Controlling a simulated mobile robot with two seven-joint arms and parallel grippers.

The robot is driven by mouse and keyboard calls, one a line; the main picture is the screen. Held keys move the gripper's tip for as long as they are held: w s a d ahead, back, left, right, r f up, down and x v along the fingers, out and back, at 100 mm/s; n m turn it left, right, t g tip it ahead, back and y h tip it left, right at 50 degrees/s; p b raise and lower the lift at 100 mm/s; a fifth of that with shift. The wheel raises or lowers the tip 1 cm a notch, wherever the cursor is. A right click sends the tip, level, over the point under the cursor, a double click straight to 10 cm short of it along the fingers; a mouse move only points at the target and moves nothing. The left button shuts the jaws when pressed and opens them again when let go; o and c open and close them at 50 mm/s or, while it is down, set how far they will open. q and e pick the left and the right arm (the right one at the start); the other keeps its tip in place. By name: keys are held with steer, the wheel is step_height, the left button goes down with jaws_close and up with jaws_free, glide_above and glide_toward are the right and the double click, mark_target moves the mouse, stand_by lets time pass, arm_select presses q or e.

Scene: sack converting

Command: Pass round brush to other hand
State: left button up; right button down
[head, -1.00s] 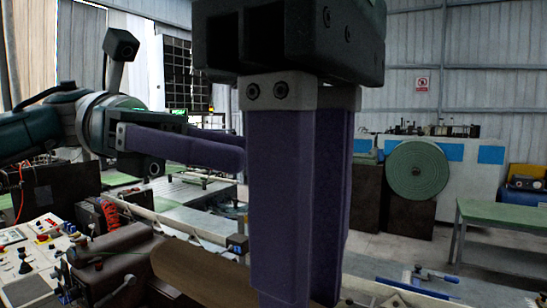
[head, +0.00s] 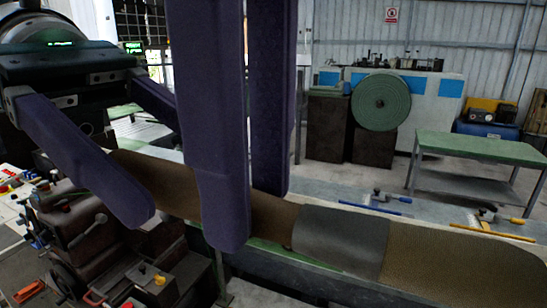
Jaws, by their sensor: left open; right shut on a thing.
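The round brush lies across the picture, with a brown handle (head: 180,187) at left, a grey band (head: 340,240) and a broad tan bristle end (head: 460,262) at right, cut by the picture edge. My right gripper (head: 248,217) comes down from above and is shut on the handle, one finger in front and one behind. My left gripper (head: 154,168) is open at the left. Its two fingers reach toward the handle's left end, which shows between them in the picture. I cannot tell whether they touch it.
Below and behind the brush runs a long pale machine bed with blue-handled (head: 375,207) and yellow-handled clamps (head: 492,235). A brown machine with levers (head: 80,222) stands at lower left. A green-topped table (head: 480,148) and a green roll (head: 381,102) stand further back.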

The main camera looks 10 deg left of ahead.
arm_select(q)
steer(key=shift+x, duration=1.05)
jaws_close()
arm_select(e)
steer(key=shift+a, duration=0.1)
steer(key=shift+c, duration=2.4)
jaws_free()
